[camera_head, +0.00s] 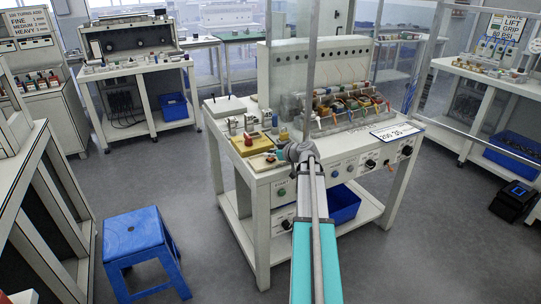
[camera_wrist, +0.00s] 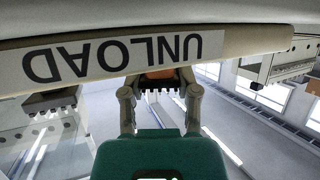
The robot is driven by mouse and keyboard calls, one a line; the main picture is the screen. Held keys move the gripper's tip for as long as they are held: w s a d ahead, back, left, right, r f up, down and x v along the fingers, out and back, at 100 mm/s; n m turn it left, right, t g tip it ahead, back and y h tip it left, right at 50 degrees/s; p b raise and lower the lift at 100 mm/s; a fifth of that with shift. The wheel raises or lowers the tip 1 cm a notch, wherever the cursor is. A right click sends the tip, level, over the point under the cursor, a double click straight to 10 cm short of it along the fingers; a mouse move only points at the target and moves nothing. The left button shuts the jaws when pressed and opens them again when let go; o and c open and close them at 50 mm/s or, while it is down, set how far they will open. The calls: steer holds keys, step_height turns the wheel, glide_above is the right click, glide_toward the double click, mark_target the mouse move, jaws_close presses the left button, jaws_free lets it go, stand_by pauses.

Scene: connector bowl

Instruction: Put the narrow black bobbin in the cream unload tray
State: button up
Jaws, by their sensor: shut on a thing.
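My gripper (camera_wrist: 160,92) is shut on a black bobbin (camera_wrist: 160,84), which has a row of short dark teeth and an orange-brown part. The cream unload tray (camera_wrist: 245,42) crosses the top of the wrist view, its UNLOAD label upside down. The tray edge hides part of the bobbin and the fingertips; I cannot tell whether they touch it. In the head view, a cream tray (camera_head: 259,168) sits on the front left of the white bench, with a small brown piece showing on it. My gripper (camera_head: 284,154) is beside it, partly hidden by my arm.
A yellow tray (camera_head: 241,149) with small parts lies just behind the cream tray. A grey rack (camera_head: 312,116) of several coloured parts stands at the bench's back right. A sign (camera_head: 396,132) lies at its right edge. A blue stool (camera_head: 135,232) stands at the front left, with open floor around it.

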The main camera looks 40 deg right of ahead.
steer(key=shift+f, duration=0.15)
steer(key=o, duration=0.9)
steer(key=shift+s+r, duration=0.15)
steer(key=shift+r, duration=0.1)
steer(key=shift+s+r+p, duration=0.15)
steer(key=shift+s+p, duration=0.15)
steer(key=shift+s, duration=0.05)
steer(key=p+v, duration=0.4)
steer(key=v, duration=0.7)
steer(key=shift+w, duration=0.1)
